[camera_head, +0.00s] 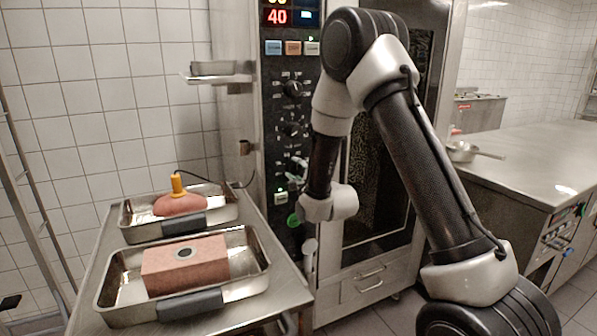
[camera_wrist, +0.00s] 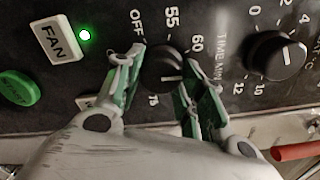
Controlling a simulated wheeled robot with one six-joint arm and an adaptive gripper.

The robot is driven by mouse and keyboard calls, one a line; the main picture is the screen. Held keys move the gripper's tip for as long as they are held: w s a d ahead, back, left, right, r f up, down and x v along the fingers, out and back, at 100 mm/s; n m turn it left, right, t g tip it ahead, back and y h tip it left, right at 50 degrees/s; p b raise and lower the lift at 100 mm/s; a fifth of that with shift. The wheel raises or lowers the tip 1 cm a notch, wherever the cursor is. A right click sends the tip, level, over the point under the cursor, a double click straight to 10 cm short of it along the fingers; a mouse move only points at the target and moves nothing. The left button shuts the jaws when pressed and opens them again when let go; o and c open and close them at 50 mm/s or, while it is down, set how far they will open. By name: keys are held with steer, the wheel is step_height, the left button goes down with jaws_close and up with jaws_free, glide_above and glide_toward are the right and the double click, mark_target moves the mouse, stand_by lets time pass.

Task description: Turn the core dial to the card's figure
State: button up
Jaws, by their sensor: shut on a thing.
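The core dial (camera_wrist: 163,68) is a black round knob on the dark oven panel, with OFF, 55, 60 and 75 printed around it in the wrist view. A short pale line on its face points toward the right of the picture; I cannot tell exactly which figure it meets. My gripper (camera_wrist: 160,88) is shut on the knob, one green-padded finger on each side. In the head view my gripper (camera_head: 291,172) is at the lower panel, and the arm partly hides this area. I cannot make out a card in either view.
The TIME dial (camera_wrist: 276,56) is right of the core dial; a FAN button (camera_wrist: 52,38) and a green button (camera_wrist: 17,88) are left. A red display (camera_head: 277,16) reads 40. Trays with a meat loaf (camera_head: 186,264) and yellow-handled probed meat (camera_head: 179,204) stand left.

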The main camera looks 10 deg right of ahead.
steer(key=shift+m, duration=1.8)
steer(key=o, duration=1)
steer(key=shift+f, duration=0.1)
steer(key=s, duration=0.3)
steer(key=s+d, duration=0.1)
steer(key=s, duration=0.3)
steer(key=shift+s+d, duration=0.15)
steer(key=shift+d, duration=0.05)
